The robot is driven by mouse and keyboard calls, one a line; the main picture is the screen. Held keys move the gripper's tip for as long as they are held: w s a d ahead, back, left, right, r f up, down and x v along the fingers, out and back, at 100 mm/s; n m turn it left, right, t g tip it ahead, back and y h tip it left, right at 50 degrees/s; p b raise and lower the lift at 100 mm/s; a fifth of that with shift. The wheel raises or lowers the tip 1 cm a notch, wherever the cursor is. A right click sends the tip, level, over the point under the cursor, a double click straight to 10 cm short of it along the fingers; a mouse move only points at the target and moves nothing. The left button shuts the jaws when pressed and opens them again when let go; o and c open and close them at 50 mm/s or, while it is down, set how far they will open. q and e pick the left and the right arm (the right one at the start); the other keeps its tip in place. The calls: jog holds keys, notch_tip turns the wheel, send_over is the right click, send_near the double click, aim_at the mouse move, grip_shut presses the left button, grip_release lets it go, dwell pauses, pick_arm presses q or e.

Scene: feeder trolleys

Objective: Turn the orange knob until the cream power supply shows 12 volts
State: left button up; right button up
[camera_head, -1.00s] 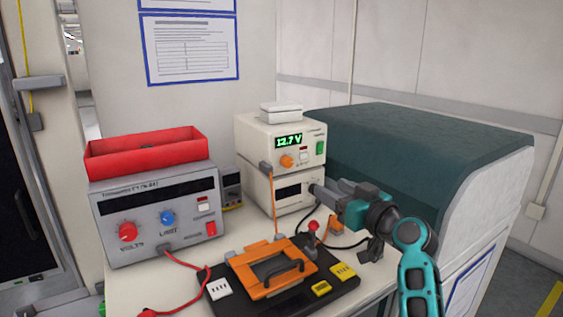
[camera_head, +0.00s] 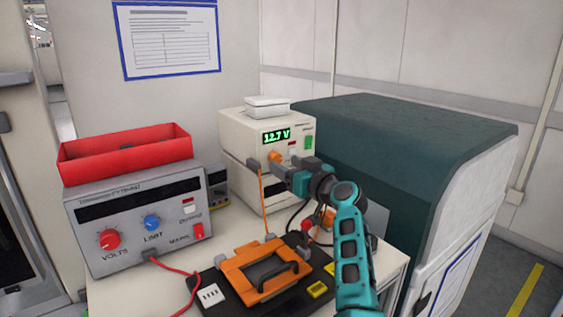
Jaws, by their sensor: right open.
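The cream power supply (camera_head: 237,132) stands at the back of the bench, and its green display (camera_head: 277,136) reads 12.7 V. The orange knob (camera_head: 274,156) is on its front, below the display, partly hidden by my right gripper. My right gripper (camera_head: 280,168) is open, with its fingertips at or just in front of the knob; I cannot tell if they touch it. My left gripper is not in view.
A grey power supply (camera_head: 130,225) with red and blue knobs stands at left, carrying a red tray (camera_head: 125,160). An orange fixture (camera_head: 240,268) on a black board lies in front. A dark green-topped cabinet (camera_head: 400,135) stands at right. An orange lead hangs beside the knob.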

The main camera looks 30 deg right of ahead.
aim_at(278, 160)
jog(key=w, duration=0.2)
jog(key=shift+w+a, duration=0.2)
jog(key=shift+w, duration=0.15)
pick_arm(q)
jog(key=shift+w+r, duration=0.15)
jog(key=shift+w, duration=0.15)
pick_arm(e)
jog(key=shift+w, duration=0.2)
jog(key=shift+c, duration=0.2)
